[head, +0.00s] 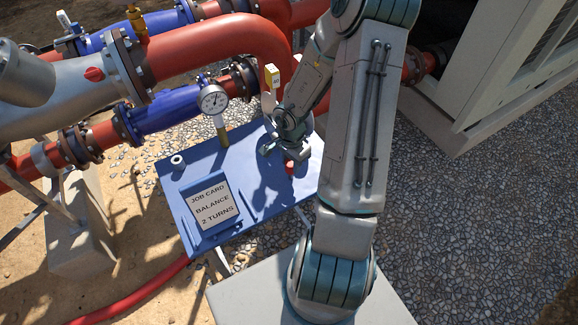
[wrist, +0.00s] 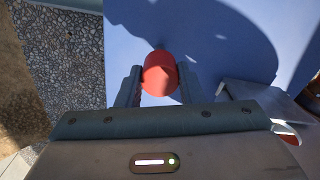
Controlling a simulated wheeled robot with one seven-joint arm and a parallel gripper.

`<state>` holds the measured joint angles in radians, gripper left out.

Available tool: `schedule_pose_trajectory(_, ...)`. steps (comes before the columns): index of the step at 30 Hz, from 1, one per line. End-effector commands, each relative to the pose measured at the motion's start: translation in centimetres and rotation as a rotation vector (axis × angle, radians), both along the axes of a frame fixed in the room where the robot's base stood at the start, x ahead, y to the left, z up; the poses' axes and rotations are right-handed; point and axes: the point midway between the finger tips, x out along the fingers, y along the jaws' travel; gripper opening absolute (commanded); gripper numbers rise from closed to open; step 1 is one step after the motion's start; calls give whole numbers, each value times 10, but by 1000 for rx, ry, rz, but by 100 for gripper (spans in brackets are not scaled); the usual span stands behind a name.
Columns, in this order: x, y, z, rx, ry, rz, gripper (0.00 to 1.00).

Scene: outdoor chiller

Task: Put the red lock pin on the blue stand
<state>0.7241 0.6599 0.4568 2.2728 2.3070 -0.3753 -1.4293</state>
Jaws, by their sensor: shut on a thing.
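The blue stand (head: 185,205) is a flat blue top with raised edges in the middle of the head view, and its blue surface (wrist: 225,45) fills much of the wrist view. My gripper (head: 284,152) is low over the right part of the stand. In the wrist view my gripper (wrist: 160,85) has its two dark fingers on either side of the red lock pin (wrist: 160,72), shut on its round red head. A little red (head: 291,168) shows below the gripper in the head view. The pin's lower part is hidden, and I cannot tell whether it touches the stand.
A grey job card (head: 213,206) and a small pale ring (head: 177,161) are on the stand's left part. Red and blue pipes run behind. A pale cabinet (head: 470,110) stands right.

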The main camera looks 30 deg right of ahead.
Motion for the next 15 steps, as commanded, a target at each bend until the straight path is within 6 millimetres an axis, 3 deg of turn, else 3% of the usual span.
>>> schedule_pose_trajectory(8, 0, 0, -3, 0, 0, 0, 0)
schedule_pose_trajectory(9, 0, 0, -3, 0, 0, 0, 39)
schedule_pose_trajectory(11, 0, 0, -3, 0, 0, 0, 55)
schedule_pose_trajectory(15, 0, 0, -3, 0, 0, 1, 55)
